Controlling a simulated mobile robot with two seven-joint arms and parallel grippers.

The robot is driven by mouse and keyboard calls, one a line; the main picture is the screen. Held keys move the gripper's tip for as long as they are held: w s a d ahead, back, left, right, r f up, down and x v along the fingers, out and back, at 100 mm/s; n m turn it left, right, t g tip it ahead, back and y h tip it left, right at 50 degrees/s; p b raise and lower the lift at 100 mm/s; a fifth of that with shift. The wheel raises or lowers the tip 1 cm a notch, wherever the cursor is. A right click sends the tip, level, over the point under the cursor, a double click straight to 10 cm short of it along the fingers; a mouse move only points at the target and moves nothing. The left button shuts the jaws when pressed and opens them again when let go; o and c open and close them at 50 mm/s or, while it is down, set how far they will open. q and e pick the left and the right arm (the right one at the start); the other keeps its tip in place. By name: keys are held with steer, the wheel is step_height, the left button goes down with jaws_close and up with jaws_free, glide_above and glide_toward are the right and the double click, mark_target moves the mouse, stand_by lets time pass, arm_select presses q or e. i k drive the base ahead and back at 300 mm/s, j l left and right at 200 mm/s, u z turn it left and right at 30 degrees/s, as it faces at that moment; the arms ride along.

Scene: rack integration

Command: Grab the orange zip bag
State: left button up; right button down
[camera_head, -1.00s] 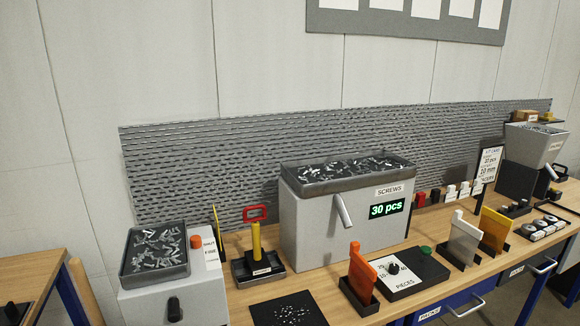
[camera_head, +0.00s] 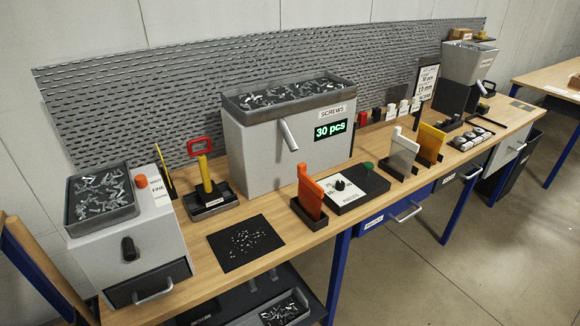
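The orange zip bag (camera_head: 310,193) stands upright in a small black holder (camera_head: 309,216) near the front edge of the workbench, in the middle of the head view. It is just left of the black panel with the white dial plate. Neither of my grippers shows in the head view, so their state is hidden.
A grey screw dispenser (camera_head: 262,150) reading 30 pcs stands behind the bag. A black mat (camera_head: 225,257) with small parts lies left of it. A dial panel (camera_head: 350,193) and white (camera_head: 402,150) and yellow bags (camera_head: 430,143) stand to the right. Open floor (camera_head: 420,270) lies in front.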

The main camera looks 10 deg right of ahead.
mark_target(310, 195)
steer(key=l+u, duration=0.15)
steer(key=u, duration=0.3)
steer(key=l+u, duration=0.15)
steer(key=u, duration=0.35)
steer(key=l+u, duration=0.3)
steer(key=l, duration=0.25)
steer(key=k+l+u, duration=0.1)
steer(key=l+u, duration=0.25)
steer(key=l, duration=0.15)
steer(key=k+l, duration=0.1)
steer(key=l, duration=0.25)
steer(key=k+l+u, duration=0.15)
steer(key=l, duration=0.2)
steer(key=k+l, duration=0.1)
steer(key=l, duration=0.25)
